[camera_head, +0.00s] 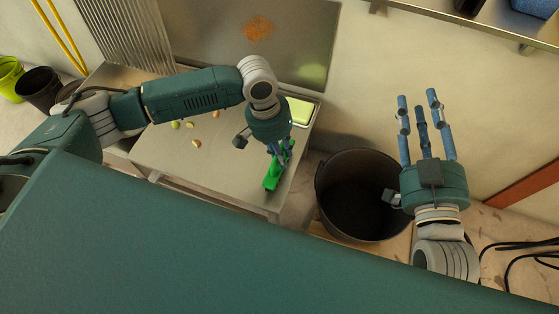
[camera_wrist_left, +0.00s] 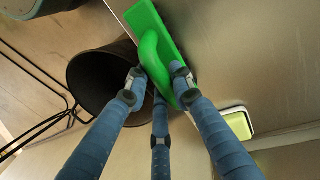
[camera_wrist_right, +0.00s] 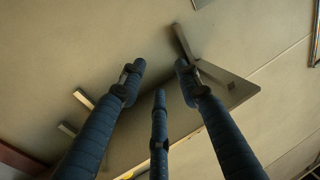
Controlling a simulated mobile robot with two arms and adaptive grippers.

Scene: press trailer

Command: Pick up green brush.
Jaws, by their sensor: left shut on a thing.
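The green brush (camera_head: 271,179) is at the right part of the metal table, under my left gripper (camera_head: 281,152). In the left wrist view the green brush (camera_wrist_left: 154,45) shows its flat back and curved handle. The fingers of my left gripper (camera_wrist_left: 155,82) are shut around the handle. Whether the brush touches the table is hard to tell. My right gripper (camera_head: 422,105) is empty, with its fingers spread and pointing towards the wall, right of the black bucket. In the right wrist view the right gripper (camera_wrist_right: 160,75) has nothing between its fingers.
A metal table (camera_head: 225,186) holds several small scraps (camera_head: 194,142) and a tray with a yellow-green thing (camera_head: 300,111). A black bucket (camera_head: 335,215) stands right of the table. A shelf (camera_head: 480,25) juts from the wall at the upper right. Black cables (camera_head: 515,255) lie at the right.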

